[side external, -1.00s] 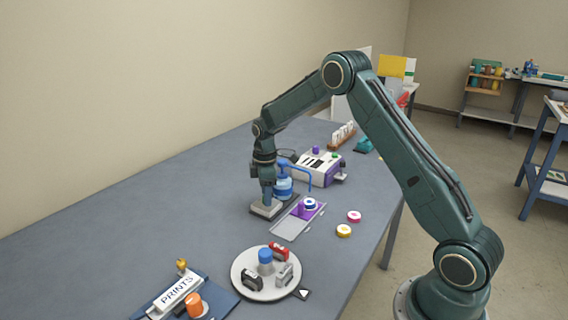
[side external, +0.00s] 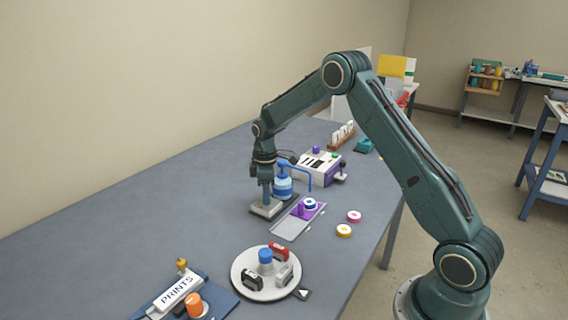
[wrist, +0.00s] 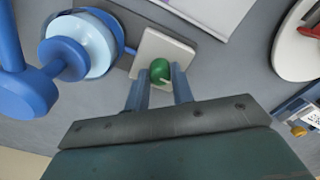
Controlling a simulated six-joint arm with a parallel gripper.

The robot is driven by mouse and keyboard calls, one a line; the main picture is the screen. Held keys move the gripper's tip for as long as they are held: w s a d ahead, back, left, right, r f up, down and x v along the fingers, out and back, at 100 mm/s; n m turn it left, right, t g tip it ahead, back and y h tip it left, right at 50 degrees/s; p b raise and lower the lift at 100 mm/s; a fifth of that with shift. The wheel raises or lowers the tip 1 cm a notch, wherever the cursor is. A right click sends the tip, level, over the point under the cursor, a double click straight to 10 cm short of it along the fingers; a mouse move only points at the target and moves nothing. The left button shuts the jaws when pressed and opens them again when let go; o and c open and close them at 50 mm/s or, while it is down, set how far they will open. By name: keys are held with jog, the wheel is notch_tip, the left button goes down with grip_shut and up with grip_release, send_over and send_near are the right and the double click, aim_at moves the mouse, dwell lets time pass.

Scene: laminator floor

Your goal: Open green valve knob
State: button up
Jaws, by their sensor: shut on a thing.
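The green valve knob (wrist: 160,71) sits on a pale square block in the wrist view (wrist: 165,48). My gripper (wrist: 159,84) has one finger on each side of the knob and is shut on it. In the side external view my gripper (side external: 267,197) points straight down over the pale block (side external: 262,210), and the knob is hidden by the fingers there.
A blue pump-like vessel (side external: 283,187) with a bent blue pipe stands close beside my gripper. A grey-and-purple tray (side external: 291,224) lies to the right. A round white plate (side external: 240,281) with several items is nearer the camera. The table's left side is clear.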

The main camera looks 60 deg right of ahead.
jog(key=m, duration=0.8)
jog(key=shift+m, duration=0.3)
jog(key=m, duration=0.4)
jog(key=shift+m, duration=2)
jog(key=o, duration=1)
notch_tip(320, 180, up, 14)
